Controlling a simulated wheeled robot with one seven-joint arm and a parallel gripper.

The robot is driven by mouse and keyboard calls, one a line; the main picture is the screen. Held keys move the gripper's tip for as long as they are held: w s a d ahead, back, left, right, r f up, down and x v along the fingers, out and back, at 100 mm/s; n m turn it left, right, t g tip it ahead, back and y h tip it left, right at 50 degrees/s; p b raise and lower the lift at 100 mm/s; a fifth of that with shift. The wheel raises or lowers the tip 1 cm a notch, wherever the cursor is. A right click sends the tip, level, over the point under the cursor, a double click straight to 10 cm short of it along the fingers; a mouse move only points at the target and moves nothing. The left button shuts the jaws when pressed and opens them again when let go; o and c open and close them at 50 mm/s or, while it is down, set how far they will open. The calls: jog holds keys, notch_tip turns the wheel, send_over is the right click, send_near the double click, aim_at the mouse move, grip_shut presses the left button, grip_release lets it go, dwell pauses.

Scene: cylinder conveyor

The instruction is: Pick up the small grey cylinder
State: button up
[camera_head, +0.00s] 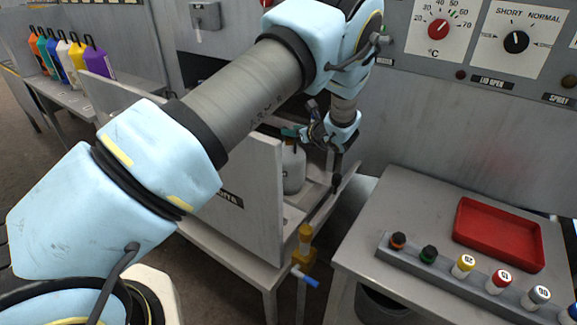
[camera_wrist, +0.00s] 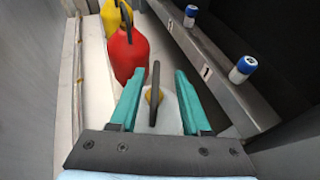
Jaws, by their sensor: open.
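A pale grey cylinder (camera_head: 292,172) stands upright behind the grey panel in the head view, with the panel hiding part of it. In the wrist view the pale grey cylinder (camera_wrist: 168,117) lies beyond my gripper's base, with a yellowish patch on top and a dark upright handle. My gripper (camera_wrist: 160,72) is open, with one teal finger on each side of that handle. No finger visibly touches the handle. In the head view my gripper (camera_head: 297,132) is just above the cylinder's top, partly hidden by my arm.
A red cylinder (camera_wrist: 128,52) and a yellow one (camera_wrist: 113,17) stand beyond in the channel. A rail with white-and-blue vials (camera_wrist: 243,69) runs along its right. A grey panel (camera_head: 262,205) walls the near side. A red tray (camera_head: 497,235) lies on the right table.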

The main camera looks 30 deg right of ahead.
jog(key=p+x, duration=0.1)
jog(key=x, duration=0.2)
jog(key=p+x, duration=0.1)
jog(key=shift+w+a+f+p, duration=0.1)
jog(key=shift+a+f+p, duration=0.1)
jog(key=shift+a+p, duration=0.15)
jog(key=shift+w+f, duration=0.25)
grip_shut()
dwell(0.9)
jog(key=shift+w+d+r, duration=0.1)
jog(key=shift+r, duration=0.15)
